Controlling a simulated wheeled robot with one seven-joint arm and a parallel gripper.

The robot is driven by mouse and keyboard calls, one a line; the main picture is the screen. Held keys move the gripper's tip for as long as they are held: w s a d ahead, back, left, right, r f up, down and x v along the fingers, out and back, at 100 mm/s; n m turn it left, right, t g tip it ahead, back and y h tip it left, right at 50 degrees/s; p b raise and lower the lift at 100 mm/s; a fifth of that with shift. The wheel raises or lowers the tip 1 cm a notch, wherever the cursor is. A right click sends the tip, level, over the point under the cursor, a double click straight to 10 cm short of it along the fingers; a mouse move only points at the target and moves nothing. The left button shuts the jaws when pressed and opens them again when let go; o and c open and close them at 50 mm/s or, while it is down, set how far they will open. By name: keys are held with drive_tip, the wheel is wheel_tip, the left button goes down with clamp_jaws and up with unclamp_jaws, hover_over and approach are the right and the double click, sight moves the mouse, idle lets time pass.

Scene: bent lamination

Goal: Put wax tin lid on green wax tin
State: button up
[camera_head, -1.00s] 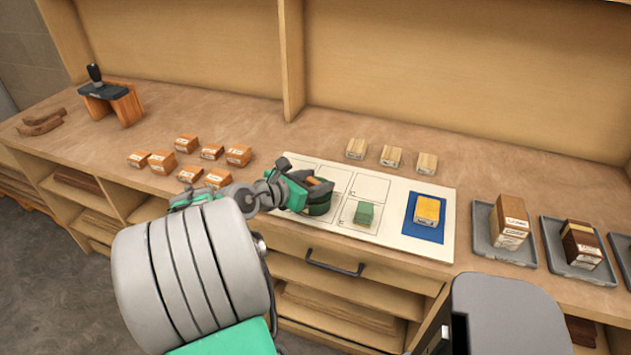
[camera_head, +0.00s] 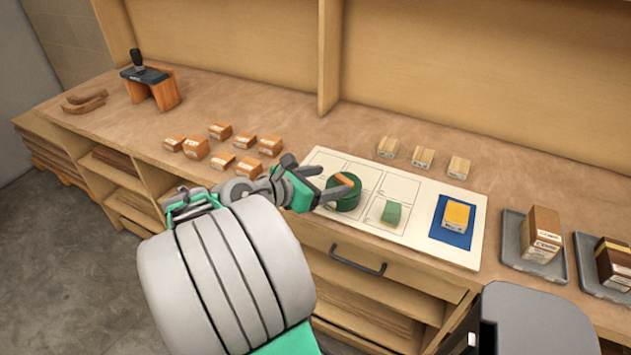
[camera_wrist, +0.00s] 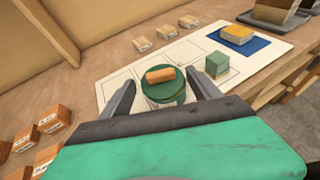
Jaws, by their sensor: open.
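The green wax tin (camera_head: 347,205) stands upright on the white board (camera_head: 410,238), in one of its outlined cells. The wax tin lid (camera_wrist: 165,91), a green disc with a tan cylindrical handle, lies on top of the tin in the wrist view, and it also shows in the head view (camera_head: 346,180). Whether it is fully seated I cannot tell. My gripper (camera_wrist: 158,85) is open, with one finger on each side of the lid and a gap visible on both sides. In the head view my gripper (camera_head: 318,186) is at the tin's left side.
A green block (camera_head: 391,213) stands right of the tin. A yellow-topped block (camera_head: 457,214) sits on a blue pad (camera_head: 449,238). Several orange-brown blocks (camera_head: 271,146) lie left of the board, and pale blocks (camera_head: 423,157) behind it. A grey tray (camera_head: 510,245) stands right.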

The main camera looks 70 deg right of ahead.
drive_tip(key=w+a+f+m+t+y, duration=0.3)
drive_tip(key=w+a+t, duration=0.1)
drive_tip(key=w+a, duration=0.5)
drive_tip(key=w+a+f+m+t+y, duration=0.2)
drive_tip(key=w+a+m+t, duration=0.15)
drive_tip(key=w+a, duration=0.55)
drive_tip(key=w+a+m+t+y, duration=0.1)
drive_tip(key=w+a+m+y, duration=0.2)
drive_tip(key=a, duration=2.1)
drive_tip(key=m+y, duration=0.2)
drive_tip(key=y, duration=0.2)
drive_tip(key=shift+m+t, duration=0.35)
